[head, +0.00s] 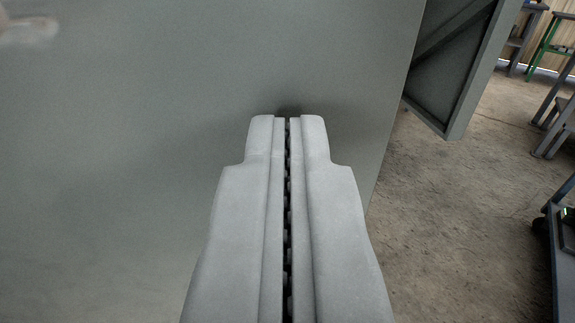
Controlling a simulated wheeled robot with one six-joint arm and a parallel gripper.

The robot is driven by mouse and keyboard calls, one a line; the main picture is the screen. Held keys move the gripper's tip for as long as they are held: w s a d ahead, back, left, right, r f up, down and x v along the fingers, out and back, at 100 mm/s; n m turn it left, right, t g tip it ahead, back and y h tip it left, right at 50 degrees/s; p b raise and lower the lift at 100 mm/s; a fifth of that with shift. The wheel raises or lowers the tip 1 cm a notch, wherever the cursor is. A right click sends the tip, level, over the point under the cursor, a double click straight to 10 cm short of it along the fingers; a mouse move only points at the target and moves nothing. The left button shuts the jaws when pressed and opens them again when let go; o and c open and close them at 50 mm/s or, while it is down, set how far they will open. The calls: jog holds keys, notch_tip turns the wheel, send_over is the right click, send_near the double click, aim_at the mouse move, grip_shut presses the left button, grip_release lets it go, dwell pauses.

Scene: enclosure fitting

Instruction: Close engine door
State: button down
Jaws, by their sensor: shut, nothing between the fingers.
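A large flat grey-green panel (130,170), which looks like an engine door, fills the left and middle of the head view. Its right edge slants down through the picture. My gripper (288,120) is shut and empty, with its two pale grey fingers side by side. The fingertips are at or very close to the panel face, with a dark shadow around them; I cannot tell whether they touch. A second grey panel (455,75) with a raised frame and a diagonal brace stands beyond the right edge. Whatever lies behind the near panel is hidden.
A blurred pale object (28,30) shows at the top left, perhaps a handle. Bare brown floor (450,220) lies open to the right. A green stool (552,45), grey benches (556,120) and a dark cart (562,235) stand along the right side.

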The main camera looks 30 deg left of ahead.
jog(key=shift+w+a+y, duration=0.3)
jog(key=shift+w, duration=0.1)
jog(key=shift+n, duration=0.3)
dwell(0.5)
